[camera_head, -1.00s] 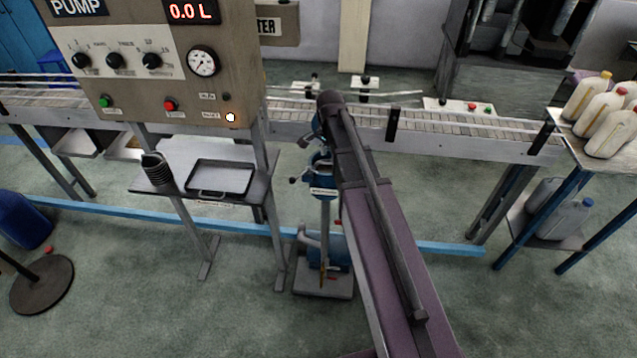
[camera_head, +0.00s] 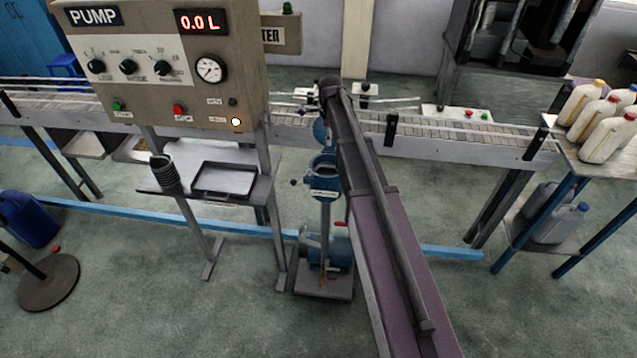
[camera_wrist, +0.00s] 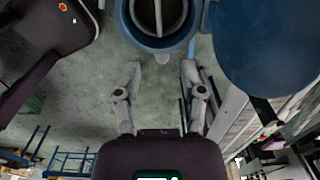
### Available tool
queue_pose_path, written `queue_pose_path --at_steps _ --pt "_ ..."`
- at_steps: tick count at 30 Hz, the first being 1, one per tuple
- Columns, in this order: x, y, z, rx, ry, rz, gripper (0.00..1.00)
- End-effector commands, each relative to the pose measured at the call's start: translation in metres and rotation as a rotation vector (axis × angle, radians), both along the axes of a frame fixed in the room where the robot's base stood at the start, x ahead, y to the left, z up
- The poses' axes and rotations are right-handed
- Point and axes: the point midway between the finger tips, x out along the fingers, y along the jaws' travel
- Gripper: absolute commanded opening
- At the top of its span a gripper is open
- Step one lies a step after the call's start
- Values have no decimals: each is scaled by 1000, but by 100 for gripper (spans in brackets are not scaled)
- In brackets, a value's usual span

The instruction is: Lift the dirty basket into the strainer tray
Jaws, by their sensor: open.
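The blue strainer housing (camera_head: 323,183) stands on a floor pump stand behind my arm. In the wrist view its round blue rim (camera_wrist: 125,32) is at the top, with the dirty basket (camera_wrist: 146,14) seated inside and a bar across its opening. The round blue lid (camera_wrist: 262,45) stands swung aside to the right. My gripper (camera_wrist: 160,72) is open and empty, its two fingers apart from the rim and the basket. The gripper is hidden in the head view. The strainer tray (camera_head: 225,178) is dark, flat and empty on the shelf under the pump panel.
A dark ribbed cylinder (camera_head: 163,173) stands left of the tray on the shelf. The pump panel (camera_head: 160,75) rises above it. A conveyor (camera_head: 450,140) runs behind. White bottles (camera_head: 600,130) stand on a rack at right. The floor between shelf and pump is clear.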

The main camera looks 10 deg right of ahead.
Motion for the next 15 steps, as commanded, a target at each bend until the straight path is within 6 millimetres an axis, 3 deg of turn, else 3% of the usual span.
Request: queue_pose_path --at_steps 8,15 --pt "0 10 -6 0 0 14 52" --pt "0 12 -23 0 0 17 52"
